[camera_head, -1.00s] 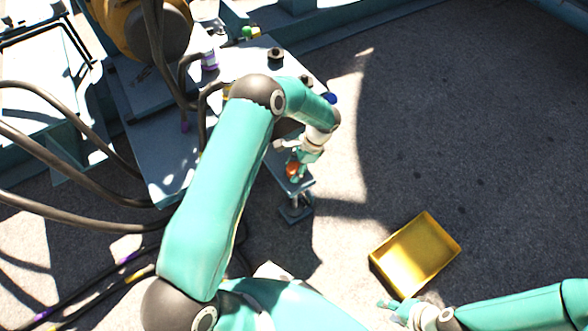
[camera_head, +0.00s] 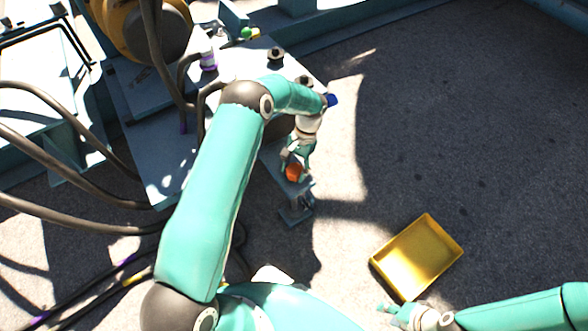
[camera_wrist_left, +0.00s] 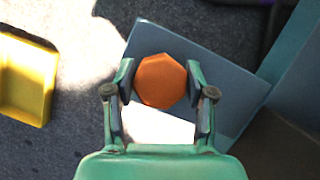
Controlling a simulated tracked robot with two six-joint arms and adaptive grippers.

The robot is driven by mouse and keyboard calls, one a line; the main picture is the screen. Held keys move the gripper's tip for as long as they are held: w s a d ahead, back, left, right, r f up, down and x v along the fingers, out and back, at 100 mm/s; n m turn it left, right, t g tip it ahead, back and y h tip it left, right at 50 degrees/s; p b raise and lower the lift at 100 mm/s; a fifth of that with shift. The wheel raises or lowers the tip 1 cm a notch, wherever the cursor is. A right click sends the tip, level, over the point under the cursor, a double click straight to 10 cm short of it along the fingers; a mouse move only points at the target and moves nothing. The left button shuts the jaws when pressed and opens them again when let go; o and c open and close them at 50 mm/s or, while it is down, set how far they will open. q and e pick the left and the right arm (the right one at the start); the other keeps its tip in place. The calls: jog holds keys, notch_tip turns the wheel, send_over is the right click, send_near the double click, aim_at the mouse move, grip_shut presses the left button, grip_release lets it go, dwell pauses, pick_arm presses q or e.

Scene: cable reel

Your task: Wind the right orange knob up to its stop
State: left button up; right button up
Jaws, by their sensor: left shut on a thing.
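The orange knob (camera_head: 294,173) sits on a small blue-grey bracket (camera_head: 271,160) at the right side of the machine. It also shows in the left wrist view (camera_wrist_left: 160,81) as a faceted orange disc over the bracket plate (camera_wrist_left: 222,92). My left gripper (camera_head: 296,165) is at the knob, and in the left wrist view its two fingers (camera_wrist_left: 157,82) are shut on the knob from both sides. My right gripper (camera_head: 386,307) is low in the head view, away from the knob, near the yellow tray; its finger opening is too small to tell.
A yellow tray (camera_head: 379,268) lies on the floor at the right. Thick dark cables (camera_head: 75,223) run across the left. A blue knob (camera_head: 331,100) and a black knob (camera_head: 275,54) are farther back on the machine.

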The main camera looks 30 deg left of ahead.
pick_arm(q)
jog(key=shift+w, duration=0.15)
dwell(0.3)
jog(key=o, duration=1.1)
jog(key=shift+o, duration=0.2)
jog(key=v, duration=1.2)
